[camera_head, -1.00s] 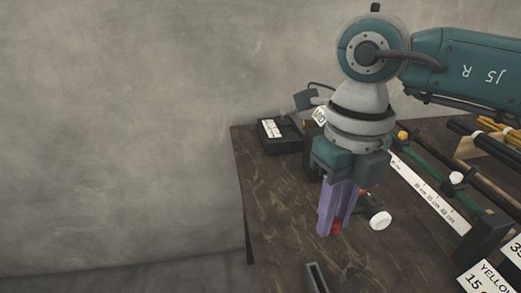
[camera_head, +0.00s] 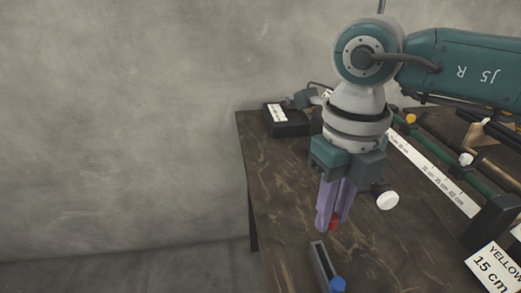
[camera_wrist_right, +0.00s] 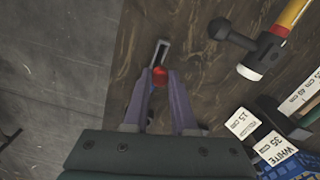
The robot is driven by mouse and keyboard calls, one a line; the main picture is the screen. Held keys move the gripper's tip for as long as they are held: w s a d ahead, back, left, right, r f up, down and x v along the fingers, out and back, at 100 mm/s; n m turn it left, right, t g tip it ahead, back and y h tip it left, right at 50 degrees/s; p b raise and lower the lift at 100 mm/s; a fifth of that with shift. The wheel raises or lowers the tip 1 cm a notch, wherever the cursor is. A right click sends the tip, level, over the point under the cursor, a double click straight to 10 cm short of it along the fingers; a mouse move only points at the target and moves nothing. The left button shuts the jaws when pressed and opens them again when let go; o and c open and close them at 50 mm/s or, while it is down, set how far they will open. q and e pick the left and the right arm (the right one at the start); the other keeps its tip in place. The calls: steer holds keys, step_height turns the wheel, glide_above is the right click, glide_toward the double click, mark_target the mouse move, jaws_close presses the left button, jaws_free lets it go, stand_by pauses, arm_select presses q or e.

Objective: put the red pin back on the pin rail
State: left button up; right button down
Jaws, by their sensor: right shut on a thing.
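My right gripper (camera_head: 334,224) points down over the dark wooden table, its purple fingers shut on the red pin (camera_head: 334,223). Only the pin's red end shows between the fingertips; the rest is hidden. In the right wrist view the red pin (camera_wrist_right: 159,75) sits between the fingertips (camera_wrist_right: 160,80). The pin rail seems to be the dark, narrow slotted piece (camera_head: 321,266) just in front of the gripper, with a blue pin (camera_head: 338,285) at its near end. In the wrist view the slotted piece (camera_wrist_right: 161,52) lies just beyond the red pin. I cannot tell whether they touch. My left gripper is out of view.
A white-faced mallet (camera_head: 388,200) lies right of the gripper. A black box with a white label (camera_head: 285,122) stands at the back left. A white ruler strip (camera_head: 432,170) and rods on clamps fill the right. A "YELLOW 15 cm" card (camera_head: 495,268) stands at front right. The left tabletop is clear.

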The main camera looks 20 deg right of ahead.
mark_target(326, 238)
steer(key=shift+f+b, duration=1)
steer(key=shift+f, duration=0.6)
steer(key=shift+r, duration=0.1)
steer(key=shift+f+b, duration=0.55)
steer(key=shift+f, duration=0.25)
steer(key=shift+f+b, duration=1.15)
steer(key=shift+f, duration=0.2)
steer(key=c, duration=0.6)
jaws_free()
steer(key=shift+c, duration=0.2)
steer(key=shift+r, duration=0.15)
step_height(326, 238, up, 10)
steer(key=shift+f+p, duration=0.1)
steer(key=shift+p, duration=0.45)
